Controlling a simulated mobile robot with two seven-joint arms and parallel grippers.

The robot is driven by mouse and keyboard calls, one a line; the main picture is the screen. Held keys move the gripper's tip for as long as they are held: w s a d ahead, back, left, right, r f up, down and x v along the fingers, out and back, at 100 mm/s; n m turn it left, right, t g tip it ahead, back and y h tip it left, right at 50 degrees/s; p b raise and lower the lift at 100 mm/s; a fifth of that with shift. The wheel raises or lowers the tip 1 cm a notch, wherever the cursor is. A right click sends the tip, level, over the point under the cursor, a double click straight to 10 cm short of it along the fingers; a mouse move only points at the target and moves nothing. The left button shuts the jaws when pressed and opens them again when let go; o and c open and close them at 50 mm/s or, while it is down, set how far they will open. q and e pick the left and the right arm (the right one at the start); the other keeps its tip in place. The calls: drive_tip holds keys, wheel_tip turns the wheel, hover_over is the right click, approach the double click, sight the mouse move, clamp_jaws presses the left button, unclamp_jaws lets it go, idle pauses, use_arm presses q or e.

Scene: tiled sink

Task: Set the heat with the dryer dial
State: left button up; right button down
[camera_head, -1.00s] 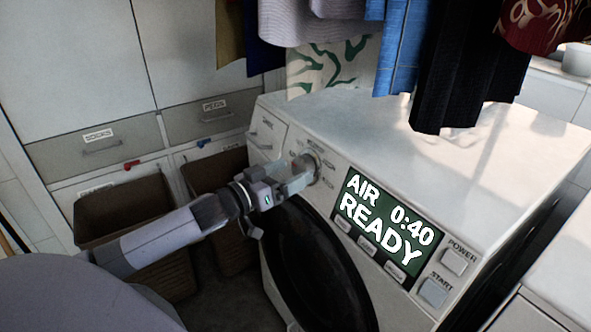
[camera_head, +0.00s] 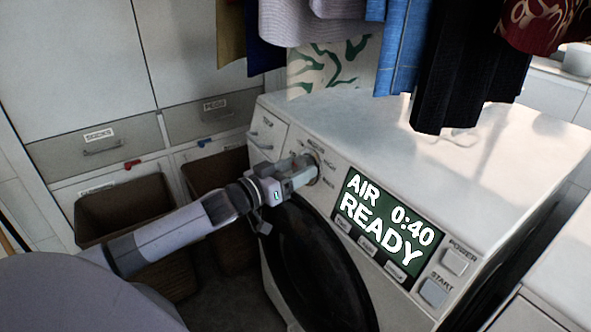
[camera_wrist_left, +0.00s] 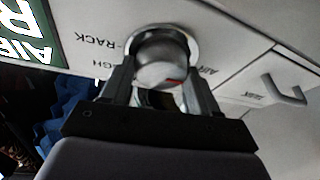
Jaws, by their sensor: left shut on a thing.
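The dryer (camera_head: 465,165) is a white front-loader with a dark round door. Its dial (camera_wrist_left: 160,60) is a round metal knob with a red mark, close in the left wrist view; in the head view the dial (camera_head: 315,163) is partly hidden by my gripper. My left gripper (camera_head: 308,172) is at the dial, its two fingers (camera_wrist_left: 158,90) on either side of the knob and shut on it. The display (camera_head: 388,224) reads AIR 0:40 READY. Printed labels ring the dial, including AIR and one ending in RACK. My right gripper is not in view.
Clothes (camera_head: 450,70) hang above the dryer top. POWER (camera_head: 456,262) and START (camera_head: 434,291) buttons sit right of the display. Brown baskets (camera_head: 125,208) stand at the left below labelled drawers (camera_head: 97,147). A small drawer handle (camera_wrist_left: 285,90) is near the dial.

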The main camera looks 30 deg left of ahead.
use_arm(q)
drive_tip(key=shift+m, duration=0.3)
drive_tip(key=m+h, duration=0.1)
drive_tip(key=m, duration=0.1)
drive_tip(key=m+h, duration=0.1)
drive_tip(key=m, duration=0.2)
drive_tip(key=shift+a+m+g+h+p, duration=0.15)
drive_tip(key=shift+m+g+h+p, duration=0.15)
drive_tip(key=m+h, duration=0.1)
drive_tip(key=m, duration=0.2)
drive_tip(key=m+g+h, duration=0.1)
drive_tip(key=m, duration=0.1)
drive_tip(key=shift+a+m, duration=0.1)
drive_tip(key=shift+m, duration=0.3)
drive_tip(key=m+g, duration=0.1)
drive_tip(key=m, duration=0.1)
drive_tip(key=m+g+h+p, duration=0.1)
drive_tip(key=m, duration=0.2)
drive_tip(key=shift+w+r+m, duration=0.1)
drive_tip(key=shift+m, duration=0.2)
drive_tip(key=shift+a+m+g+p, duration=0.15)
drive_tip(key=shift+m+g, duration=0.3)
drive_tip(key=shift+m, duration=0.55)
drive_tip(key=shift+d+m+g+p, duration=0.1)
drive_tip(key=shift+m+g+p, duration=0.25)
drive_tip(key=shift+m, duration=0.65)
drive_tip(key=shift+h, duration=0.3)
drive_tip(key=o, duration=1.1)
drive_tip(key=shift+c, duration=0.2)
